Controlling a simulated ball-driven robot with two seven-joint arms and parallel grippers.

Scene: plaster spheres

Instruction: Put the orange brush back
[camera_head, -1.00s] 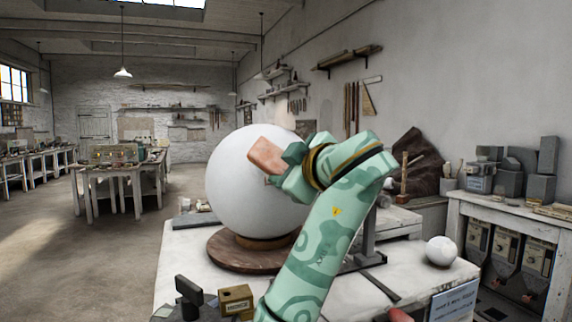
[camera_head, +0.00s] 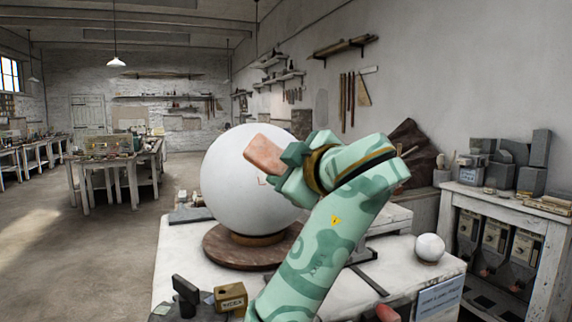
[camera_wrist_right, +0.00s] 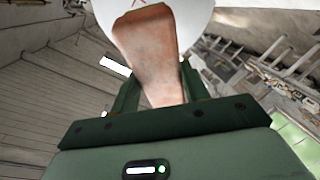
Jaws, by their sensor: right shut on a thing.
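The orange brush (camera_head: 264,153) is an orange-brown piece, flat and wider at its far end, in front of the upper right of the big white sphere (camera_head: 232,190). My right gripper (camera_head: 284,165) is shut on it. In the right wrist view the brush (camera_wrist_right: 148,50) stands out from between the fingers (camera_wrist_right: 155,95), against the white sphere (camera_wrist_right: 195,20). I see no bristles, and cannot tell whether the brush touches the sphere. My left gripper is not in view.
The sphere rests on a round brown base (camera_head: 225,252) on the white worktable (camera_head: 180,240). A small white ball (camera_head: 430,247) and a sign (camera_head: 440,297) are at the right. A shelf unit (camera_head: 500,205) stands beyond.

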